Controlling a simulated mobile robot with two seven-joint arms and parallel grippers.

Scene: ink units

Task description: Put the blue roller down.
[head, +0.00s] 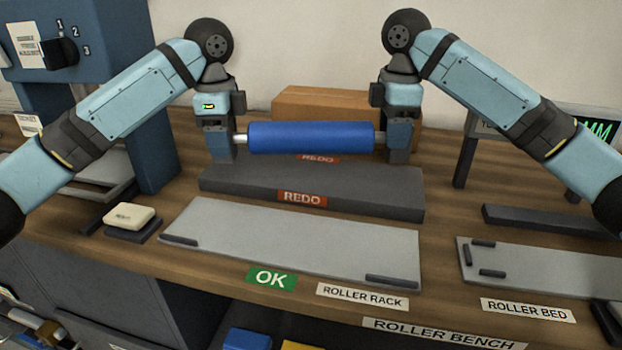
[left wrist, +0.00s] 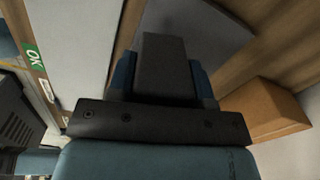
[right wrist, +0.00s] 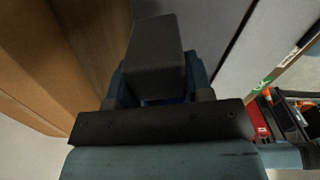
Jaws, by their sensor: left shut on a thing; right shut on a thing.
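The blue roller (head: 311,137) is level in the head view, held by its metal ends between my two grippers. It is above the dark grey block (head: 365,197) marked REDO; whether it touches the block I cannot tell. My left gripper (head: 236,143) is shut on the roller's left end. My right gripper (head: 385,146) is shut on its right end. A bit of the roller shows blue in the right wrist view (right wrist: 165,102); the left wrist view hides it behind the gripper. The grey roller rack plate (head: 290,243), with an OK label (head: 271,278), lies in front and is empty.
A cardboard box (head: 330,103) stands behind the roller. The roller bed (head: 550,268) lies at the right, with a dark bar (head: 540,221) behind it. A small cream block on a dark pad (head: 130,217) sits left of the rack. A blue machine (head: 100,80) stands at the left.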

